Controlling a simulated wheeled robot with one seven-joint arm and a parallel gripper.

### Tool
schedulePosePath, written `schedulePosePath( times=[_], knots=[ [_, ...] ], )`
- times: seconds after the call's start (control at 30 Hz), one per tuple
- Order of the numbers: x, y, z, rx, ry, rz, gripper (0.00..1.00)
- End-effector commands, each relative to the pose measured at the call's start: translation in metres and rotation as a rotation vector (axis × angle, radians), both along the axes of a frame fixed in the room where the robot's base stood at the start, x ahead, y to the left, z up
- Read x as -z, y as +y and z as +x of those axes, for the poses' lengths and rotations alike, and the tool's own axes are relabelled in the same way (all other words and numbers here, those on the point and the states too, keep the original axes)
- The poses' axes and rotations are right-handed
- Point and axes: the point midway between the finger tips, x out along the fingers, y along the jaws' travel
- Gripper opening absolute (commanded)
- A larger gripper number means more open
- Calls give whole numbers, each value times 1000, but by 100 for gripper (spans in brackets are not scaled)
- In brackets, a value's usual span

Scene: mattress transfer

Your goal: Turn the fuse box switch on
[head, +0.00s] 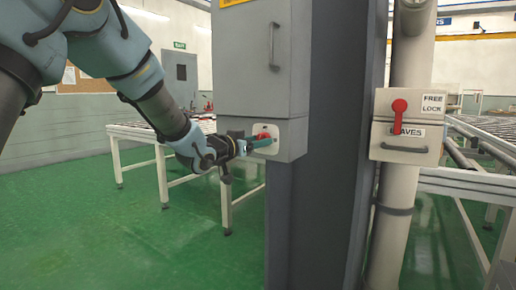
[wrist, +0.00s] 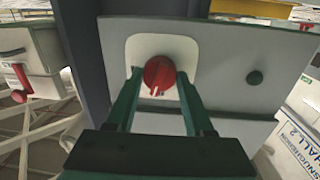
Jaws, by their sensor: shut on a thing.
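The fuse box (head: 260,85) is a grey cabinet with a smaller grey box below it. On that lower box is a white plate with a round red switch (wrist: 158,73), whose pale mark points down in the wrist view. The switch also shows in the head view (head: 264,135), partly hidden by my gripper. My gripper (head: 262,144) reaches it from the left. Its two green fingers (wrist: 158,82) lie on either side of the red knob and are shut on it.
A grey column stands right of the fuse box. A pale pipe carries a box with a red lever (head: 399,114) and "FREE LOCK" label. Conveyor tables stand behind; green floor is clear at front left.

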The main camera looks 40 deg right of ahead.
Motion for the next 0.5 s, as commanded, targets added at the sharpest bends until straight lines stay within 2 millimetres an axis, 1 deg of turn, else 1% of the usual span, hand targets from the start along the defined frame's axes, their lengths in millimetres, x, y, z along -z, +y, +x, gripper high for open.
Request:
schedulePosePath(
  times=[0.03, 0.5],
  knots=[
    [4, 0, -1, 1, -45, 8, 0],
    [4, 0, -2, 1, -479, 122, 0]
  ],
)
